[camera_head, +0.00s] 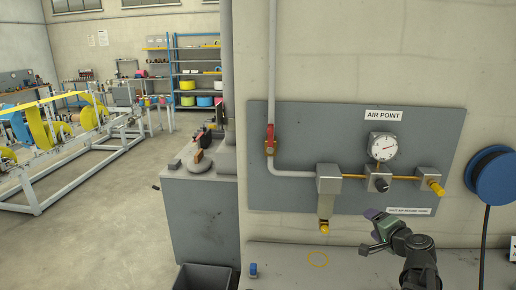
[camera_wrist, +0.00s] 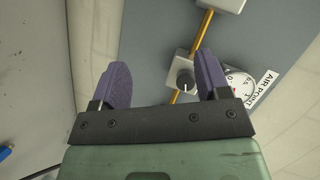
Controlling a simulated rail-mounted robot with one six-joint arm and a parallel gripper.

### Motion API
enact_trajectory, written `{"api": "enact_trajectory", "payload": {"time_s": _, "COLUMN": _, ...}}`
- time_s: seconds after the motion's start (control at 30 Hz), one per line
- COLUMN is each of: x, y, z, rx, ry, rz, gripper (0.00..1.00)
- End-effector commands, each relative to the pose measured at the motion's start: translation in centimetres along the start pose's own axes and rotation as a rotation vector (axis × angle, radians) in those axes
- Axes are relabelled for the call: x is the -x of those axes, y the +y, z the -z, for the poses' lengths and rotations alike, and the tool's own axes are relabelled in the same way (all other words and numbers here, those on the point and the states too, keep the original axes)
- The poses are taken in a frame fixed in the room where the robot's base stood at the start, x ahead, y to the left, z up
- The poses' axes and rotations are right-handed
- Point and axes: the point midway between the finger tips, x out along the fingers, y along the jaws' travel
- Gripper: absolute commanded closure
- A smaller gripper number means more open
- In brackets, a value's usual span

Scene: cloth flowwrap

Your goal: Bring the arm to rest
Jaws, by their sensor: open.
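My gripper (camera_head: 370,231) is in front of the lower part of the grey air point panel (camera_head: 290,125), at the right in the head view. In the wrist view my gripper (camera_wrist: 162,75) shows two purple fingers spread apart with nothing between them. Beyond the right finger are the regulator block with its dark knob (camera_wrist: 184,88) and the pressure gauge (camera_wrist: 240,86). In the head view the knob (camera_head: 381,186) and the gauge (camera_head: 384,147) are above my gripper, apart from it. My dark arm comes up from the lower right.
A red-handled valve (camera_head: 270,138) is on the pipe. A blue hose reel (camera_head: 494,175) hangs at the right. A grey bench (camera_head: 305,262) runs below the panel, with a small blue item (camera_head: 252,270) on it. A grey cabinet (camera_head: 200,220) stands left. Open floor lies further left.

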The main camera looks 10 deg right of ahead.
Motion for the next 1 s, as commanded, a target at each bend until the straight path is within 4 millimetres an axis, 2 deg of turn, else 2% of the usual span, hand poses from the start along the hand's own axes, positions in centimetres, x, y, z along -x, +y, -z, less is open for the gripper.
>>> {"api": "enact_trajectory", "payload": {"time_s": 0.03, "x": -0.2, "y": 0.8, "z": -4.5, "rx": 0.092, "ry": -0.160, "rz": -0.087, "gripper": 0.31}}
{"api": "enact_trajectory", "payload": {"time_s": 0.07, "x": -0.2, "y": 1.4, "z": -7.2, "rx": 0.152, "ry": -0.264, "rz": -0.153, "gripper": 0.31}}
{"api": "enact_trajectory", "payload": {"time_s": 0.1, "x": 0.1, "y": 2.5, "z": -10.8, "rx": 0.233, "ry": -0.403, "rz": -0.248, "gripper": 0.31}}
{"api": "enact_trajectory", "payload": {"time_s": 0.17, "x": 1.3, "y": 4.0, "z": -15.9, "rx": 0.356, "ry": -0.604, "rz": -0.404, "gripper": 0.31}}
{"api": "enact_trajectory", "payload": {"time_s": 0.2, "x": 2.6, "y": 4.9, "z": -19.0, "rx": 0.446, "ry": -0.733, "rz": -0.522, "gripper": 0.31}}
{"api": "enact_trajectory", "payload": {"time_s": 0.3, "x": 5.9, "y": 5.8, "z": -24.7, "rx": 0.670, "ry": -0.961, "rz": -0.783, "gripper": 0.31}}
{"api": "enact_trajectory", "payload": {"time_s": 0.4, "x": 6.8, "y": 4.9, "z": -28.0, "rx": 0.835, "ry": -1.036, "rz": -0.869, "gripper": 0.31}}
{"api": "enact_trajectory", "payload": {"time_s": 0.5, "x": 6.4, "y": 3.6, "z": -30.9, "rx": 0.908, "ry": -1.072, "rz": -0.835, "gripper": 0.31}}
{"api": "enact_trajectory", "payload": {"time_s": 0.6, "x": 6.2, "y": 3.1, "z": -32.1, "rx": 0.934, "ry": -1.087, "rz": -0.818, "gripper": 0.31}}
{"api": "enact_trajectory", "payload": {"time_s": 1.0, "x": 6.1, "y": 3.1, "z": -32.1, "rx": 0.933, "ry": -1.086, "rz": -0.815, "gripper": 0.31}}
